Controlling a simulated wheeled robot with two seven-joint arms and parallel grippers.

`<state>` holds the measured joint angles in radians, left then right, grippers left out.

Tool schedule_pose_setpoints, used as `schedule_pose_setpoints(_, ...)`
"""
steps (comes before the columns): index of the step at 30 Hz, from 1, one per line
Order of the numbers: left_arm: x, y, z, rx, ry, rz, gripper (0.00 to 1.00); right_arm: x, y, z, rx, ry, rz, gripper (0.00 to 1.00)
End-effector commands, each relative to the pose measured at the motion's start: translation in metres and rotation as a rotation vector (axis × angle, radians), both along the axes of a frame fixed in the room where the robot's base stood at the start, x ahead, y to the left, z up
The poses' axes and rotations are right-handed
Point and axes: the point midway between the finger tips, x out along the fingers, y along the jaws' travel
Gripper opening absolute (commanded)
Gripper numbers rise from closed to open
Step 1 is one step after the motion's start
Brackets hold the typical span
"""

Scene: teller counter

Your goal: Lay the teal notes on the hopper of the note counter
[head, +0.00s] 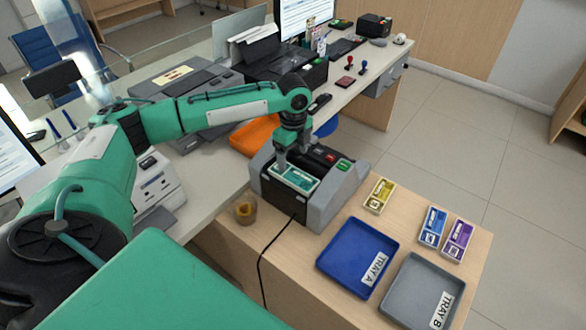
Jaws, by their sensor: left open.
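The note counter (331,203) is a grey machine standing on the wooden side desk. The teal notes (299,179) lie in the hopper at its top, seemingly flat. My left gripper (282,166) points down at the left end of the notes, with its fingers open. It is close above or around that end; I cannot tell whether a finger touches the notes. The gripper hides part of the hopper behind it. My right gripper is not in view.
Blue tray A (335,253) and grey tray B (401,285) stand empty at the front right. Yellow (380,195), blue (432,226) and purple notes (457,240) lie behind them. A small cup (245,210) and a black cable (262,262) are left of the counter. An orange tray (252,137) is behind.

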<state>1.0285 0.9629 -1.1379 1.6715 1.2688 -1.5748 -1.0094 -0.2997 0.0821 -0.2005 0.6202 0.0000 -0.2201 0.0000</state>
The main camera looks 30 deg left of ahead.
Motion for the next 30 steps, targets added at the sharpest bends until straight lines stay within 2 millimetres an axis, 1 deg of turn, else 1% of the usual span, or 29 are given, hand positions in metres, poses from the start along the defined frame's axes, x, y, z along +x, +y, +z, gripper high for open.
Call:
schedule_pose_setpoints(1, 0.001, 0.0, 0.009, -0.001, -0.004, 0.0, 0.76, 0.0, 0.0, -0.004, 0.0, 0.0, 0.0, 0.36)
schedule_pose_setpoints(4, 0.0, 0.0, 0.028, 0.0, -0.003, 0.001, 0.76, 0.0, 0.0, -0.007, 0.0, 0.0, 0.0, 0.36)
schedule_pose_setpoints(7, 0.0, 0.0, 0.041, 0.0, -0.001, 0.002, 0.76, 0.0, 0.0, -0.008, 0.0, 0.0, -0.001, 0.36)
schedule_pose_setpoints(10, 0.0, 0.0, 0.049, 0.0, -0.001, 0.002, 0.76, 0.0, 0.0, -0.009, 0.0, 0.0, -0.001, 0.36)
schedule_pose_setpoints(15, 0.0, 0.0, 0.053, 0.0, 0.001, 0.001, 0.76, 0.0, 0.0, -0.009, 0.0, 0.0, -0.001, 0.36)
schedule_pose_setpoints(30, 0.0, 0.0, 0.052, 0.0, 0.001, 0.001, 0.76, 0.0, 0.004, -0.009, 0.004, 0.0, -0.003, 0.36)
